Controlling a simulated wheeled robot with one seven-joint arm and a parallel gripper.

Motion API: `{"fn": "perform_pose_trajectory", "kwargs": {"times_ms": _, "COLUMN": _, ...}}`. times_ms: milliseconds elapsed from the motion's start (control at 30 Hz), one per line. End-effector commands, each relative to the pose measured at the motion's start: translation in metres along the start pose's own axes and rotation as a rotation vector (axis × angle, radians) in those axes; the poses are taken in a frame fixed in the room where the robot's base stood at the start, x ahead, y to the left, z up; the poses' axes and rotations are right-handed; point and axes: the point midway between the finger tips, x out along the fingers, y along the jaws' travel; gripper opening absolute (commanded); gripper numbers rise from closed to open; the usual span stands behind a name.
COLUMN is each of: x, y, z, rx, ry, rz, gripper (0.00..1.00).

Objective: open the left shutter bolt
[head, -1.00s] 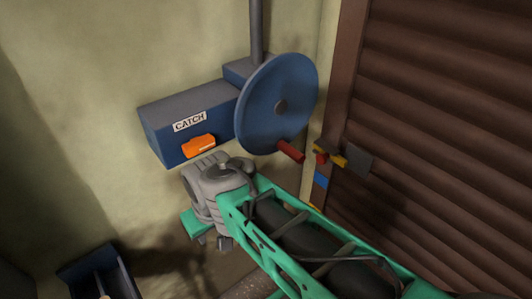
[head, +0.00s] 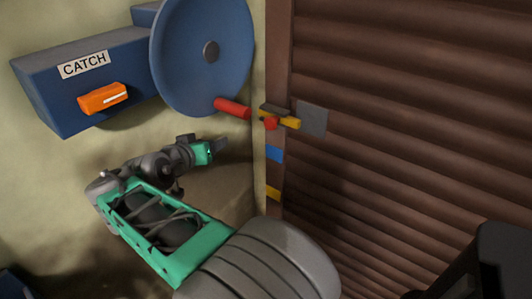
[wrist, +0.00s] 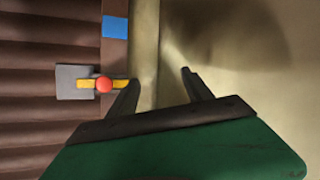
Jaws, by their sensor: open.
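The left shutter bolt is a yellow bar (head: 291,123) with a red knob (head: 270,123), lying across the brown frame post with its inner end at a grey plate (head: 313,118) on the shutter. In the wrist view the bolt's yellow bar (wrist: 88,84) and red knob (wrist: 104,85) lie left of my fingers. My gripper (head: 219,144) is left of and below the bolt in the head view. In the wrist view my gripper (wrist: 160,76) is open and empty; its left fingertip overlaps or nearly meets the bar's end. Contact cannot be told.
A blue wheel (head: 190,70) with a red handle (head: 232,108) is just above my gripper. A blue box marked CATCH, with an orange lever (head: 102,98), is at upper left. The ribbed brown shutter (head: 400,130) fills the right. Blue and yellow patches mark the post below the bolt.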

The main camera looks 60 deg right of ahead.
Motion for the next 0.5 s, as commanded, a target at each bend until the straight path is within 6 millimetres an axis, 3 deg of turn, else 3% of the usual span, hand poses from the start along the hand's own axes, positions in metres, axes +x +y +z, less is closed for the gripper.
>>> {"fn": "perform_pose_trajectory", "kwargs": {"times_ms": 33, "x": 0.023, "y": 0.019, "z": 0.018, "rx": 0.031, "ry": 0.064, "rz": 0.101, "gripper": 0.59}}
{"fn": "perform_pose_trajectory", "kwargs": {"times_ms": 100, "x": 0.033, "y": 0.05, "z": 0.016, "rx": 0.058, "ry": 0.152, "rz": 0.229, "gripper": 0.59}}
{"fn": "perform_pose_trajectory", "kwargs": {"times_ms": 200, "x": 0.035, "y": 0.083, "z": 0.012, "rx": 0.075, "ry": 0.244, "rz": 0.358, "gripper": 0.59}}
{"fn": "perform_pose_trajectory", "kwargs": {"times_ms": 367, "x": 0.033, "y": 0.105, "z": 0.005, "rx": 0.078, "ry": 0.299, "rz": 0.44, "gripper": 0.59}}
{"fn": "perform_pose_trajectory", "kwargs": {"times_ms": 500, "x": 0.051, "y": 0.116, "z": -0.001, "rx": 0.078, "ry": 0.297, "rz": 0.445, "gripper": 0.59}}
